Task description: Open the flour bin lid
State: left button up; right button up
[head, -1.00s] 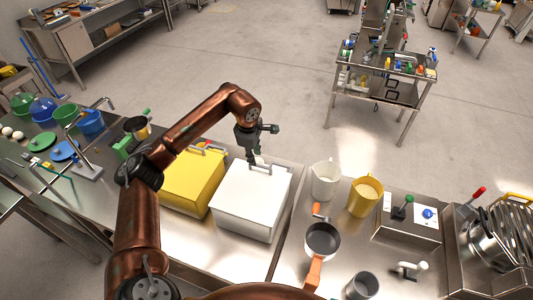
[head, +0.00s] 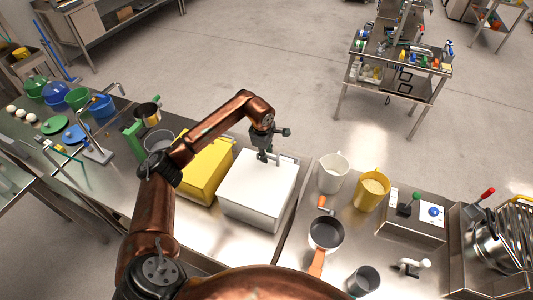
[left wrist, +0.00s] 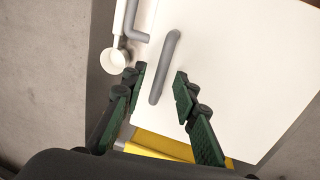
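A white bin (head: 256,192) with a flat lid stands on the steel counter, beside a yellow bin (head: 208,172). No label shows to tell which holds flour. The white lid (left wrist: 225,60) looks closed and has a grey bar handle (left wrist: 165,68), seen in the left wrist view. My left gripper (head: 267,157) is over the far edge of the white lid. In the left wrist view its green fingers (left wrist: 160,76) are apart, with the handle showing between them; contact is not visible. My right gripper is not in view.
A white pitcher (head: 333,174) and a yellow pitcher (head: 371,190) stand right of the white bin, near a pan (head: 325,233). A green-handled tool (head: 134,138) and blue bucket (head: 101,106) are to the left. Open floor lies behind the counter.

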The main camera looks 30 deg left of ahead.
pick_arm(q)
grip_shut()
dwell(0.6)
